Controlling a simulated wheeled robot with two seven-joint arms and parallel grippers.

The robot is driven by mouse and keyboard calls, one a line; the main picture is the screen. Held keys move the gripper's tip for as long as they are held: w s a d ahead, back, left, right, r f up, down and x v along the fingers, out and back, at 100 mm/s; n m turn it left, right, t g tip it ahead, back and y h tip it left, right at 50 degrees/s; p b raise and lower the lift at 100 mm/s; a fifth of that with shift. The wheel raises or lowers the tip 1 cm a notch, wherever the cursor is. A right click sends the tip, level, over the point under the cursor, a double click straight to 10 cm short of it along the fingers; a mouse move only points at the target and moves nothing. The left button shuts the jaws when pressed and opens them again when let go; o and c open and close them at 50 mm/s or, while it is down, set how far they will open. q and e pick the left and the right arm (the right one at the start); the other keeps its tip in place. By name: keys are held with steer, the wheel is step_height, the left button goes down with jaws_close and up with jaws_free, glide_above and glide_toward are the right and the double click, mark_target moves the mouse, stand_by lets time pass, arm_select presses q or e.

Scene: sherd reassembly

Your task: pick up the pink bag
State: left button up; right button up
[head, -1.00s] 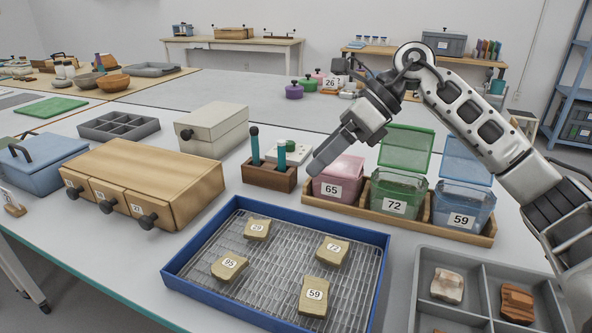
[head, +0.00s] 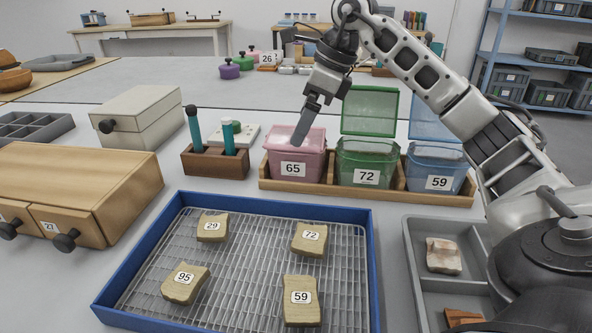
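The pink container (head: 290,168) labelled 65, the only pink container in the rack, sits at the left end of a wooden rack (head: 330,187). Its top looks covered by a pink lid. My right gripper (head: 300,136) points down at the top of it, with a grey finger overlapping its lid in the head view. I cannot tell whether the finger touches the lid, or whether the fingers are open or shut. My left gripper is out of view.
A green container (head: 365,166) labelled 72 and a blue container (head: 436,177) labelled 59 stand beside it with raised lids. A wooden holder (head: 215,164) with teal-handled tools stands left. A blue tray (head: 376,262) of numbered sherds lies in front.

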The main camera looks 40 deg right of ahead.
mark_target(296, 157)
steer(key=b+x, duration=0.2)
steer(key=x, duration=0.3)
steer(key=shift+s+f, duration=0.1)
steer(key=shift+s, duration=0.05)
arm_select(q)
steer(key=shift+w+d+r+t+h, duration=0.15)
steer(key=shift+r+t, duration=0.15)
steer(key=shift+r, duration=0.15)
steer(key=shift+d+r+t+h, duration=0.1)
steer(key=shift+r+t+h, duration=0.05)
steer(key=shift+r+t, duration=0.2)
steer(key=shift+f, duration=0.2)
arm_select(e)
steer(key=shift+f, duration=0.3)
steer(key=c, duration=1.1)
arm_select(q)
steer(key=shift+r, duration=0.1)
